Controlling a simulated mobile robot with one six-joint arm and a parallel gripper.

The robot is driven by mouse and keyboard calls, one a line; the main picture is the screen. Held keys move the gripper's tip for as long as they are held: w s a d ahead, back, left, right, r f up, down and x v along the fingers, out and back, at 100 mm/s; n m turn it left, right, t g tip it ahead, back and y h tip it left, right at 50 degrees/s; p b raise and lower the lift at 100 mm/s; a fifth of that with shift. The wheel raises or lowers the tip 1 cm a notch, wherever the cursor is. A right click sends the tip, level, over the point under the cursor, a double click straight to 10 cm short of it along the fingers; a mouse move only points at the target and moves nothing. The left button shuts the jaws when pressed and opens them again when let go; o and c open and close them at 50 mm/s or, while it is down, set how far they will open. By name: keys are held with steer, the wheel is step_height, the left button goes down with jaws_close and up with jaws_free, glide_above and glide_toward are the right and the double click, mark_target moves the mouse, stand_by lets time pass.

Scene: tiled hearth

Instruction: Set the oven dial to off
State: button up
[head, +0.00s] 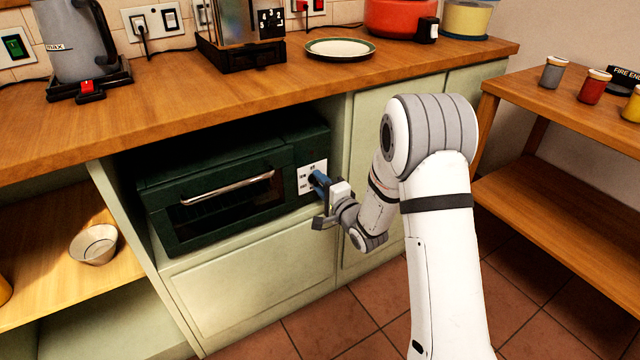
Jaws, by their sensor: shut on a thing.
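The dark green oven (225,188) sits in an open bay under the counter, its door closed and a silver handle across it. A white panel (306,172) with small dark markings is at the right of its front. The fingers and wrist hide part of the dial and panel, and the dial's setting is too small and covered to read.
Above is a wooden counter (180,92) with a kettle (78,40), a coffee machine (240,30), a plate (340,47) and a red pot (395,17). A bowl (94,244) sits on the lower left shelf. A wooden shelf unit (545,215) stands at right; the tiled floor between is clear.

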steer(key=o, duration=1)
steer(key=shift+s, duration=0.1)
steer(key=p+v, duration=0.1)
steer(key=v, duration=0.6)
steer(key=shift+s+d+p, duration=0.2)
steer(key=shift+s+p, duration=0.1)
steer(key=shift+p, duration=0.1)
